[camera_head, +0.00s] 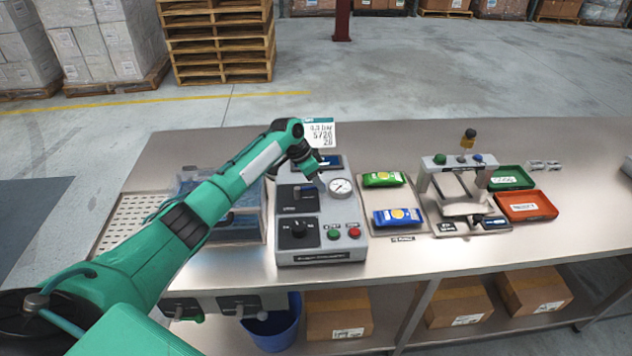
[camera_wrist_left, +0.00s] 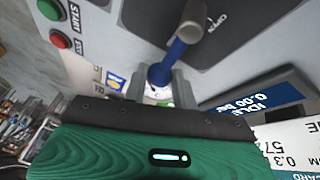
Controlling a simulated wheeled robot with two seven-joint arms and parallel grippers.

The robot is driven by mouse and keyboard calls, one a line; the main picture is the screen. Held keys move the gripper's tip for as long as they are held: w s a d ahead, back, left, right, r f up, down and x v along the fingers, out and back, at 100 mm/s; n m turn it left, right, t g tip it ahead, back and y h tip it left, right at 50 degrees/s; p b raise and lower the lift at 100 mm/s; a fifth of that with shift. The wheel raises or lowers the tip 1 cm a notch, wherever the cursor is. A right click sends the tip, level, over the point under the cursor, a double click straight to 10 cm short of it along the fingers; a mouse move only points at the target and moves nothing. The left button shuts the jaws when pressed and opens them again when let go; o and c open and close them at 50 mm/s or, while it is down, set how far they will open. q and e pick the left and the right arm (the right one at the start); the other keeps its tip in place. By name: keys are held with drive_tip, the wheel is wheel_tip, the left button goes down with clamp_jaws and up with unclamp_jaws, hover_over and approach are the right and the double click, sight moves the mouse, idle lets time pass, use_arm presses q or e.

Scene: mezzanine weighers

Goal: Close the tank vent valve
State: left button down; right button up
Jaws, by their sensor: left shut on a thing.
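The tank vent valve shows in the left wrist view as a blue lever handle (camera_wrist_left: 174,54) on a grey pivot (camera_wrist_left: 192,20), beside a dark plate lettered OPEN. My left gripper (camera_wrist_left: 162,85) is shut on the free end of the blue handle. In the head view my left gripper (camera_head: 308,168) is at the back of the grey control box (camera_head: 320,241), above its panel. The arm and gripper hide most of the lever there.
A display (camera_wrist_left: 262,92) reading IDLE and a white card (camera_head: 320,134) stand close to the gripper. To the right are green (camera_head: 384,179) and blue (camera_head: 397,216) packets, a weighing frame (camera_head: 425,179), and green (camera_head: 511,177) and red (camera_head: 526,206) trays.

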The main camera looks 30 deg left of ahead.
use_arm(q)
drive_tip(key=shift+s+d+m, duration=0.15)
drive_tip(key=shift+d+m, duration=0.05)
drive_tip(key=shift+m, duration=0.3)
drive_tip(key=shift+g, duration=0.3)
drive_tip(key=c, duration=1.1)
unclamp_jaws()
drive_tip(key=b+v, duration=0.4)
drive_tip(key=v, duration=0.9)
drive_tip(key=shift+s+a+r, duration=0.15)
drive_tip(key=shift+r, duration=0.2)
